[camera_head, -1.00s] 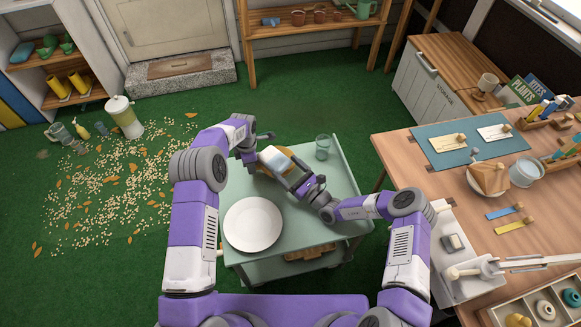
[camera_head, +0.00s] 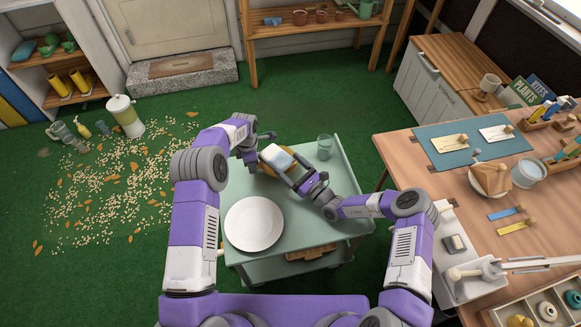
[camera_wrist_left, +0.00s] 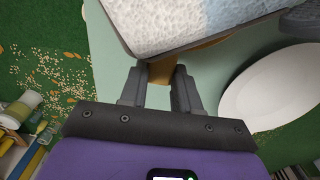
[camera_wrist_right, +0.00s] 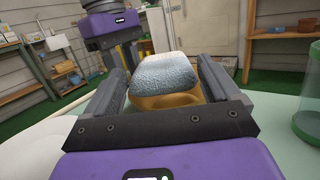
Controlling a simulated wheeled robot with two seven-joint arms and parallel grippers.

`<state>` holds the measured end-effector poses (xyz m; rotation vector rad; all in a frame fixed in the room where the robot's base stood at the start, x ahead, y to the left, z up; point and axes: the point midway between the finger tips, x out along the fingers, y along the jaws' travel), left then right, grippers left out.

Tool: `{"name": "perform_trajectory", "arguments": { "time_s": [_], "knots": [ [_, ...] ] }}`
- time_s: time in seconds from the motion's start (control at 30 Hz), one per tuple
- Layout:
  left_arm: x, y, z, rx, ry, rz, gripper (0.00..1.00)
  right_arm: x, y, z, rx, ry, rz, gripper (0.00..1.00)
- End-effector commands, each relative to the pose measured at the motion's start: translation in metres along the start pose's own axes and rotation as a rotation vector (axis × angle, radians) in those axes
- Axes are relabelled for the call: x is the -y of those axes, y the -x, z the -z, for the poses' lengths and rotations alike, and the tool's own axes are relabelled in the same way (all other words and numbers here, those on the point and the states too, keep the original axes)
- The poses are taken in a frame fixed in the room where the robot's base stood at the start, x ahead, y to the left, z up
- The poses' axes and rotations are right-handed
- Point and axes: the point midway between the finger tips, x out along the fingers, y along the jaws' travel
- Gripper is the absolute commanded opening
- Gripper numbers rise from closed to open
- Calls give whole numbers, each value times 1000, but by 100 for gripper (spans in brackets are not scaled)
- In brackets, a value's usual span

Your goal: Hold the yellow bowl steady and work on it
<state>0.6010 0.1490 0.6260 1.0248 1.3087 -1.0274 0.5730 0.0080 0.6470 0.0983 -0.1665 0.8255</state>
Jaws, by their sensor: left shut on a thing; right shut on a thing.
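The yellow bowl (camera_head: 265,166) is on the green cart, mostly covered by a white and blue sponge (camera_head: 279,158). My left gripper (camera_head: 259,152) is at the bowl's left side. In the left wrist view its fingers (camera_wrist_left: 160,88) are shut on the bowl's orange-yellow edge (camera_wrist_left: 160,70). My right gripper (camera_head: 293,172) reaches in from the right, shut on the sponge. In the right wrist view the sponge (camera_wrist_right: 168,70) sits between the fingers, over the bowl (camera_wrist_right: 165,100). Whether sponge and bowl touch is hard to tell.
The cart top (camera_head: 315,200) also holds a white plate (camera_head: 254,223) at the front left and a clear green glass (camera_head: 325,146) at the back right. A wooden table (camera_head: 440,185) with several items stands right of the cart. Spilled seeds and leaves (camera_head: 120,180) cover the floor on the left.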

Motion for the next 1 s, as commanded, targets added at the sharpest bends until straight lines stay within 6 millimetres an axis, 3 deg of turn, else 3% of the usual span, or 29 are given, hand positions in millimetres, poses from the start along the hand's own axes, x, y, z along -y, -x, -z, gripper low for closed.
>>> {"name": "perform_trajectory", "arguments": {
  "time_s": [0.07,0.6,1.0],
  "knots": [
    [0,-1,-1,0,-1,1,0,10,2,-12,1,13,12,30],
    [1,-1,2,-2,1,3,0,5,-12,-65,4,14,6,30],
    [1,-1,1,-3,-1,3,0,5,-12,-69,5,13,6,30]
  ]
}}
